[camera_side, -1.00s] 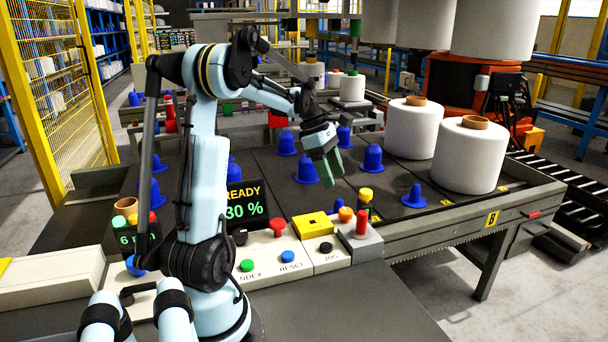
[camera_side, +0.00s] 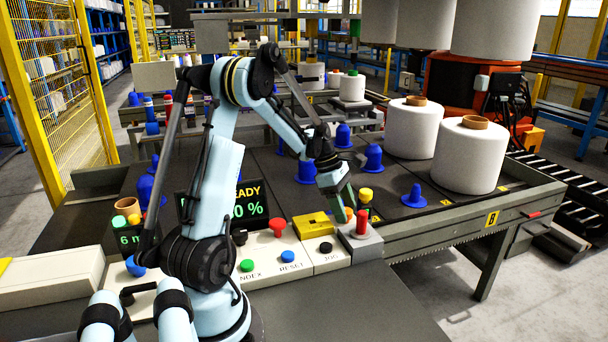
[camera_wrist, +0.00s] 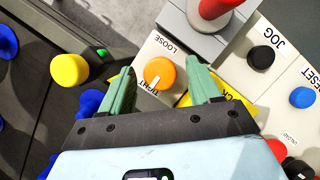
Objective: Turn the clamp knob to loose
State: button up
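The clamp knob (camera_wrist: 158,73) is a round orange knob on a pale panel in the wrist view, between the words LOOSE and TIGHT. Its white mark points toward TIGHT. My gripper (camera_wrist: 160,67) is open, its two green fingers on either side of the knob with a visible gap to each. In the side view my gripper (camera_side: 345,204) is low over the panel, and only a bit of the orange knob (camera_side: 349,213) shows beside the fingers. I cannot tell how far the fingertips are above the panel.
A red post (camera_wrist: 213,8) on a grey block stands close to the knob. A yellow block (camera_wrist: 240,108) lies beside the right finger. A yellow button (camera_wrist: 69,70) is to the left. Black JOG (camera_wrist: 261,59) and blue RESET (camera_wrist: 302,97) buttons are to the right. Blue cones (camera_side: 414,197) stand on the conveyor.

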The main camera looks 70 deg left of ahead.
jog(key=c, duration=0.9)
jog(key=shift+c, duration=0.2)
